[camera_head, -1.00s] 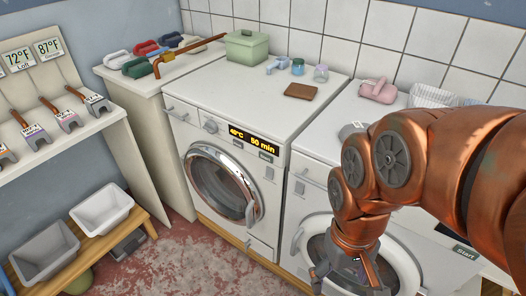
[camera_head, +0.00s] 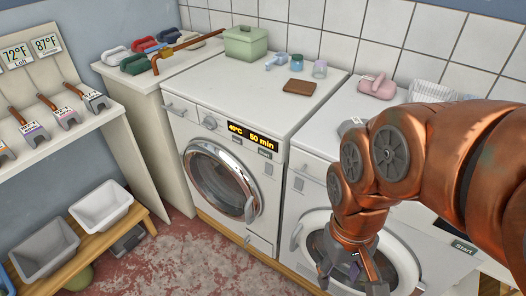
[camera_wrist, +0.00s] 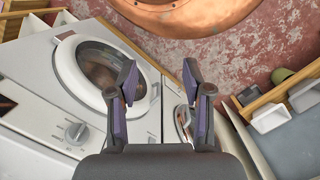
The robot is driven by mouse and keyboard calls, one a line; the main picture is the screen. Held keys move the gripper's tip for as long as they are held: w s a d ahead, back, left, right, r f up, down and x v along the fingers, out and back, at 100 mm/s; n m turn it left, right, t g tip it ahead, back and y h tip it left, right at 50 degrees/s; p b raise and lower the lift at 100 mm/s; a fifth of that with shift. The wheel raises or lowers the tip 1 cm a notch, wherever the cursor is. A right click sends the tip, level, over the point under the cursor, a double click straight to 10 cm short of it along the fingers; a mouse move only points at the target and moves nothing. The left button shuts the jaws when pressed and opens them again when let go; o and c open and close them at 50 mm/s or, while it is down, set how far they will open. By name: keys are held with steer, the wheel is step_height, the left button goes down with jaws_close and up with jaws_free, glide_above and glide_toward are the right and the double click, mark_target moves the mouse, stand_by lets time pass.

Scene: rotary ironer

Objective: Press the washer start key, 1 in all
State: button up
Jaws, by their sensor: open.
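The washer (camera_head: 225,115) is a white front-loader with a round chrome-rimmed door, left of my arm in the head view. Its lit display (camera_head: 252,137) reads 40°C and 50 min. A small dark Start label (camera_head: 265,154) sits under the display's right end; the key itself is too small to make out clearly. My gripper (camera_head: 350,272) is open and empty, pointing down in front of the neighbouring machine's door, right of the washer and apart from it. In the wrist view my gripper (camera_wrist: 160,95) shows both fingers spread with nothing between them.
A second white front-loader (camera_head: 313,168) stands right of the washer. Another Start label (camera_head: 464,247) shows at the far right. A green box (camera_head: 246,42), jars and a brown pad (camera_head: 297,88) lie on top. Bins (camera_head: 100,207) stand on a low wooden bench at left. The floor between is clear.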

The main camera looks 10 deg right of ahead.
jaws_close()
stand_by(1.4)
